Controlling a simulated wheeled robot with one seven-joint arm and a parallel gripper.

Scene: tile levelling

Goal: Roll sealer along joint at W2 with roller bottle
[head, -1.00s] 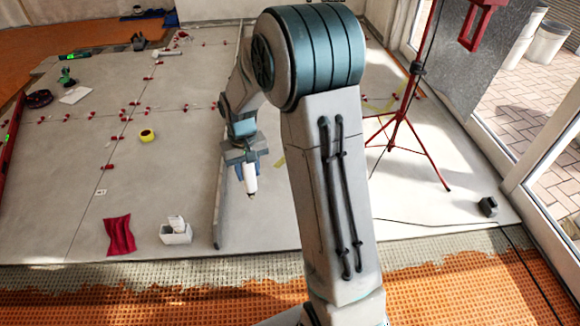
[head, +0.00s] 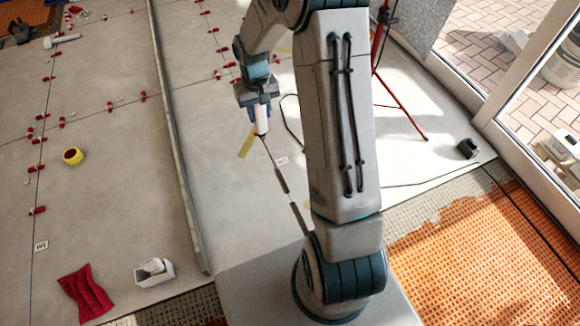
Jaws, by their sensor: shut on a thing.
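My gripper (head: 258,102) is shut on the white roller bottle (head: 262,120), which hangs tip down and slightly tilted. Its tip is at or just above the upper visible end of a thin joint (head: 272,160) in the grey tiles; I cannot tell whether it touches. The joint runs down and right toward my base, with darker grey stretches along it. A small white label (head: 282,160) stands just right of the joint; its writing is too small to read surely. My arm hides part of the floor to the right.
A long grey straightedge (head: 175,140) lies left of the joint. Yellow tape strips (head: 246,143) lie near the bottle. Farther left are a yellow tape roll (head: 73,156), a W1 label (head: 41,246), a red cloth (head: 86,293) and a white box (head: 154,272). A red tripod (head: 402,108) stands right.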

